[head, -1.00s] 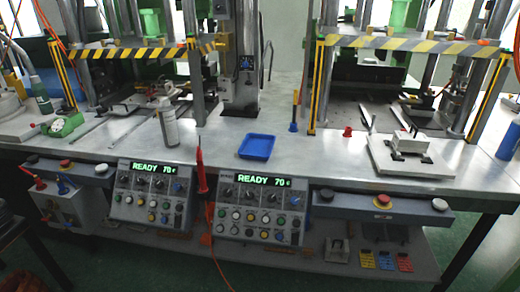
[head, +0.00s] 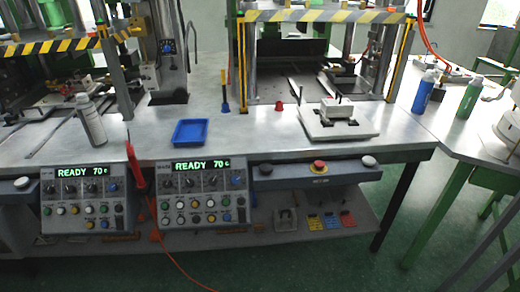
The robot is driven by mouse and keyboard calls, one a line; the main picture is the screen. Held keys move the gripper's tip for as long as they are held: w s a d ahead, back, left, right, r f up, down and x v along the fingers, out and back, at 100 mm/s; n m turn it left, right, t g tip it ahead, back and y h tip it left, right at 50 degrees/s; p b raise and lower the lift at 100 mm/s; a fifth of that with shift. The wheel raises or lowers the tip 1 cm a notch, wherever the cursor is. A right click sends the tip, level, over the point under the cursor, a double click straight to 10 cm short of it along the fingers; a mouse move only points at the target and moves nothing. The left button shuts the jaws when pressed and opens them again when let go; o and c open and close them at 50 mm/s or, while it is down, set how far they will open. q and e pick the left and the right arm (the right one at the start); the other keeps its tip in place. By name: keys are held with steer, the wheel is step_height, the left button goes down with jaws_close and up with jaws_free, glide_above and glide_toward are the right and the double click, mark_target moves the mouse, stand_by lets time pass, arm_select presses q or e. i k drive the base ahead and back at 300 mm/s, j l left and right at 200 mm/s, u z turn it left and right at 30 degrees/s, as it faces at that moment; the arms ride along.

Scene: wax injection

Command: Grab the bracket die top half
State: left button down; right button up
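A pale block-shaped die (head: 337,107) with dark clamp-like parts around it sits on a flat light plate (head: 312,127) on the bench, in front of the right-hand press. The block appears to be the bracket die's upper part, but the split between halves is too small to make out. Thin upright pins or handles show at the die. Neither of my grippers is in the head view.
A blue tray (head: 190,133), a spray bottle (head: 90,118) and a red cone (head: 278,107) stand on the bench. Control boxes (head: 203,192) and a button bar (head: 318,171) line the front edge. Bottles (head: 424,93) stand at right. Striped guards (head: 325,16) hang above.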

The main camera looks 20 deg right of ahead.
mark_target(340, 105)
steer(key=i+l+u, duration=0.1)
steer(key=l, duration=0.25)
steer(key=i+l+u, duration=0.1)
steer(key=i+l, duration=0.2)
steer(key=i+l+u, duration=0.1)
steer(key=l, duration=0.35)
steer(key=i+l+u, duration=0.15)
steer(key=l, duration=0.25)
steer(key=i+l+u, duration=0.1)
steer(key=l, duration=0.3)
steer(key=i, duration=0.1)
